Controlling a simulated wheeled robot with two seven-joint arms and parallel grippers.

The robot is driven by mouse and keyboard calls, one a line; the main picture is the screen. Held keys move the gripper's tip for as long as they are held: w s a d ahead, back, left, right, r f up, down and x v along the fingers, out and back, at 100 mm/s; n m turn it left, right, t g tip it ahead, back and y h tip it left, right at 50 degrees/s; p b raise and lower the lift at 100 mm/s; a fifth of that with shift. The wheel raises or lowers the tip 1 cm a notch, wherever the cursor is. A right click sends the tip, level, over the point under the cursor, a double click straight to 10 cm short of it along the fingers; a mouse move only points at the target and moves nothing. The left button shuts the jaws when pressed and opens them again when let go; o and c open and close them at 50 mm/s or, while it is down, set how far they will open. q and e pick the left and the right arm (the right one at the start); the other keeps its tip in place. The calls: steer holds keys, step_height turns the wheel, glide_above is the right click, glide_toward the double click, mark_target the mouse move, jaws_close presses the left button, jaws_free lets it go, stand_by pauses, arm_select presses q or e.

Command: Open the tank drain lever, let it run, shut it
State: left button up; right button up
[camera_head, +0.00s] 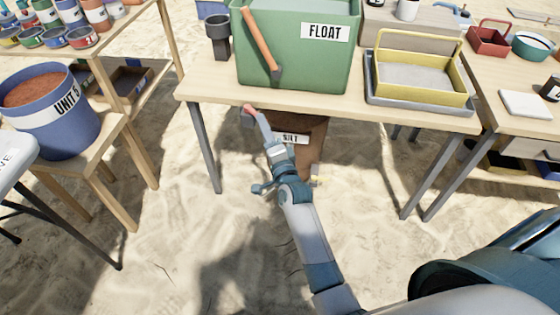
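The green tank (310,62) labelled FLOAT stands on the middle table. An orange lever (259,38) is on its front face, slanting from upper left down to a dark grey pivot near the tank's lower edge. My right gripper (250,112) is at the front edge of the table, below and left of the lever's pivot and apart from the lever. Its reddish tip shows, but I cannot tell whether the fingers are open or shut. I see nothing held in it. My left gripper is not in view.
A brown container (312,145) labelled SILT is under the table, partly behind my arm. A dark grey cup-like holder (218,40) stands left of the tank. A yellow tray (465,80) is on the right. A blue UNIT 5 bucket (70,135) stands on a stool at left.

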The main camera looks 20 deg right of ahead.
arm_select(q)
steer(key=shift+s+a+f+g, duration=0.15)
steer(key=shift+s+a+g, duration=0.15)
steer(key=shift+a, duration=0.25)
arm_select(e)
steer(key=s+f, duration=0.1)
steer(key=s, duration=1.3)
steer(key=shift+s+a, duration=0.3)
steer(key=shift+a, duration=0.15)
